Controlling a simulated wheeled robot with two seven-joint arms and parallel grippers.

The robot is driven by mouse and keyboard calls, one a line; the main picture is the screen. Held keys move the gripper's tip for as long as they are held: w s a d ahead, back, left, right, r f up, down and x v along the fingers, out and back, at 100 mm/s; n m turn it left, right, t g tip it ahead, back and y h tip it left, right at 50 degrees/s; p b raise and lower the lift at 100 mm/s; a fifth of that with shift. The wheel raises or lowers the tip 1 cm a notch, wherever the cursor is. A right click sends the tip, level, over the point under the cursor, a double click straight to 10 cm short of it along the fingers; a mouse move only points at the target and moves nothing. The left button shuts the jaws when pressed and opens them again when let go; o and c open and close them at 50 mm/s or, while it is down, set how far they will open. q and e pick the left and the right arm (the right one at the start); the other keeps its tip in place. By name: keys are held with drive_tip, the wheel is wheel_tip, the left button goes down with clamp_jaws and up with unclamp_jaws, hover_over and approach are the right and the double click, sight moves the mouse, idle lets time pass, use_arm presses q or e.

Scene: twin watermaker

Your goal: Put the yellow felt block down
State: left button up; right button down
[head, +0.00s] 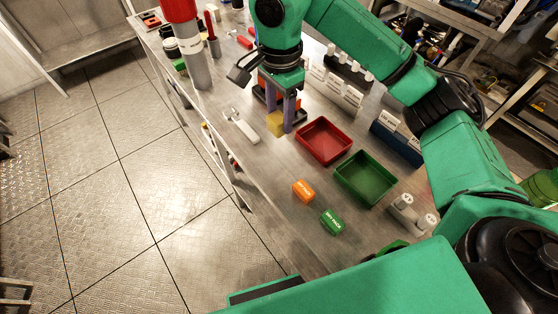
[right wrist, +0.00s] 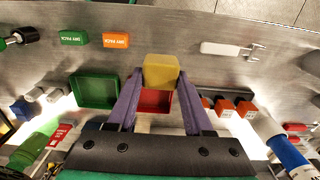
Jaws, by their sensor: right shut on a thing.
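The yellow felt block (head: 275,124) is between the purple fingers of my right gripper (head: 282,118), to the left of the red tray. In the right wrist view, the block (right wrist: 161,71) sits at the fingertips of the gripper (right wrist: 159,84), which is shut on it. The block is low over the steel bench (head: 271,168); I cannot tell whether its underside touches the bench. My left gripper is not in view.
A red tray (head: 324,158) and a green tray (head: 391,189) stand right of the block. An orange pack (head: 303,190) and a green pack (head: 332,221) lie nearer. A white-handled tool (head: 241,128) lies left of the block. The bench edge is further left.

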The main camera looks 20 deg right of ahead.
drive_tip(key=p, duration=0.1)
hover_over(280, 166)
wheel_tip(280, 166, down, 6)
wheel_tip(280, 166, down, 10)
drive_tip(key=shift+r+p, duration=0.15)
drive_tip(key=shift+p, duration=0.95)
drive_tip(key=shift+s, duration=0.3)
drive_tip(key=shift+c, duration=1.8)
unclamp_jaws()
drive_tip(key=shift+w+f, duration=0.1)
drive_tip(key=shift+f, duration=0.15)
drive_tip(key=shift+o, duration=0.3)
drive_tip(key=shift+w+a, duration=0.1)
drive_tip(key=shift+w, duration=0.2)
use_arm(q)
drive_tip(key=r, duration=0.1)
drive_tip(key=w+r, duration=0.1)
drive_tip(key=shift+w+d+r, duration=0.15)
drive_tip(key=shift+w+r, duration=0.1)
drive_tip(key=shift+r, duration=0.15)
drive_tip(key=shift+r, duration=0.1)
use_arm(e)
drive_tip(key=shift+s+r, duration=0.1)
